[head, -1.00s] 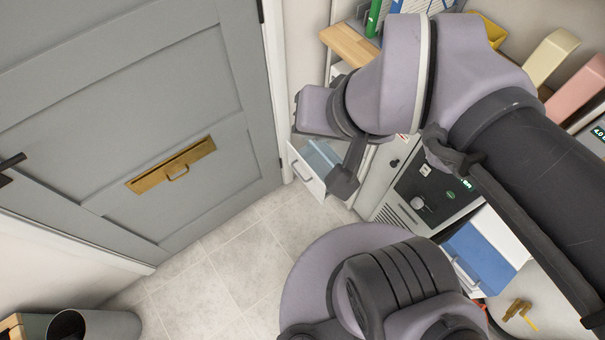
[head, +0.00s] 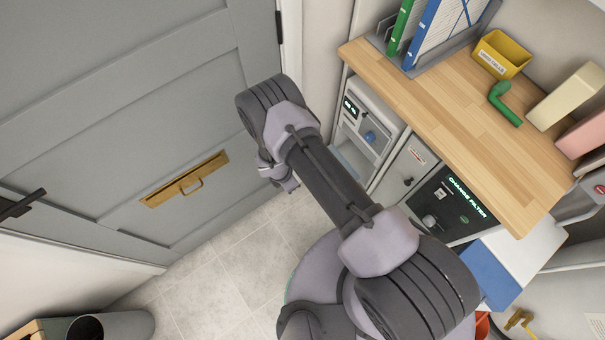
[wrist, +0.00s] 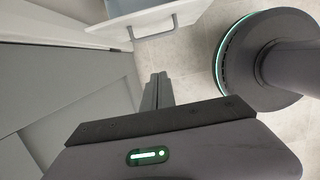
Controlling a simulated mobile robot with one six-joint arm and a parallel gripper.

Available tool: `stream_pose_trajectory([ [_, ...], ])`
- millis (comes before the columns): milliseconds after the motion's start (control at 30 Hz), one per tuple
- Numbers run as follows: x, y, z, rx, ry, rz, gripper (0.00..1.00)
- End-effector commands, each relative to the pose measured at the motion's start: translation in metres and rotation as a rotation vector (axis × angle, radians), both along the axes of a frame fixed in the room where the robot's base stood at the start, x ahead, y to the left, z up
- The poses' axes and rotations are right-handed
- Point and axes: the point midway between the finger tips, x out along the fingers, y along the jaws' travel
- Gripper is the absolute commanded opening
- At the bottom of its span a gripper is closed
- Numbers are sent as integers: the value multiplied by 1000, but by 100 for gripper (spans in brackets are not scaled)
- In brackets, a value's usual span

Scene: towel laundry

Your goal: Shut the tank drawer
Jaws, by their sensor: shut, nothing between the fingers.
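The tank drawer (head: 349,160) stands pulled out low from the white machine (head: 372,115) beside the door. My arm hides much of it in the head view. In the wrist view the drawer's white front (wrist: 165,18) and grey bar handle (wrist: 152,28) show at the top, with part of the open inside behind. My gripper (head: 288,186) is over the floor between the door and the drawer, its fingers pointing down. In the wrist view the fingers (wrist: 158,80) are shut and empty, apart from the handle.
A grey door (head: 120,110) with a brass letter slot (head: 185,180) is close on the left. A wooden counter (head: 450,120) with binders and a yellow bin (head: 501,54) lies above the machines. A black-fronted unit (head: 445,208) stands to the right. Tiled floor (head: 235,270) is clear below.

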Motion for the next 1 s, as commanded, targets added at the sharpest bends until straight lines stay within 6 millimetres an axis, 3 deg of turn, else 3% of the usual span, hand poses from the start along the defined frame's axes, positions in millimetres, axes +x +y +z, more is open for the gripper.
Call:
stream_pose_trajectory([
  [433,11,-19,-97,-2,0,-8,0],
  [700,31,-49,-97,-1,-1,-10,0],
  [1000,33,-52,-96,-2,0,-9,0],
])
